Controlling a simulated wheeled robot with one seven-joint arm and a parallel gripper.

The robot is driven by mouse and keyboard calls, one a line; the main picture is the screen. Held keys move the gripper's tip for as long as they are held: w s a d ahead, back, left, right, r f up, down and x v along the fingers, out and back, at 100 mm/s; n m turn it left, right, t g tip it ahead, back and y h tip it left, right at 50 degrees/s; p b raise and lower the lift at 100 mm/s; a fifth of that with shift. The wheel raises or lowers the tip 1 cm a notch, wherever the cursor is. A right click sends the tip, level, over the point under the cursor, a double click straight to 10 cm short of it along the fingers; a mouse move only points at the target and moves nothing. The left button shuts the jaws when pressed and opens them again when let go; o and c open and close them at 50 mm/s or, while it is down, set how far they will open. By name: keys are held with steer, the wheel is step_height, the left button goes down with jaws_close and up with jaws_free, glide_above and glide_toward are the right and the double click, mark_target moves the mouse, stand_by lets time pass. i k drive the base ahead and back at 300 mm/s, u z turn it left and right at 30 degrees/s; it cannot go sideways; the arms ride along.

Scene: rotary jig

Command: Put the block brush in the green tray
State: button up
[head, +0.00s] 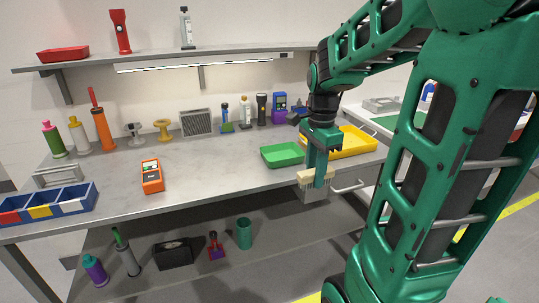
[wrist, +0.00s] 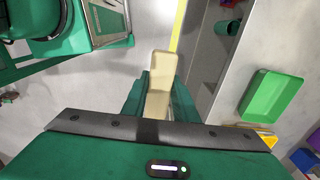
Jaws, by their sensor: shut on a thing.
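The block brush (head: 307,180) has a pale wooden block with bristles below. My gripper (head: 318,178) is shut on it and holds it in the air just in front of the bench's front edge. In the wrist view the pale block (wrist: 161,72) sits between my gripper's two fingers (wrist: 158,95). The green tray (head: 282,155) lies on the bench top near the front edge, to the left of and behind the brush. It looks empty. The green tray also shows at the right of the wrist view (wrist: 272,97).
A yellow tray (head: 355,143) is just right of the green tray, partly behind my arm. An orange meter (head: 152,176) and a bin with blue compartments (head: 75,198) stand further left. Bottles line the back. A lower shelf holds a green cup (head: 244,233). The bench middle is clear.

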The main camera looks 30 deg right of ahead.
mark_target(282, 158)
steer(key=i, duration=1.05)
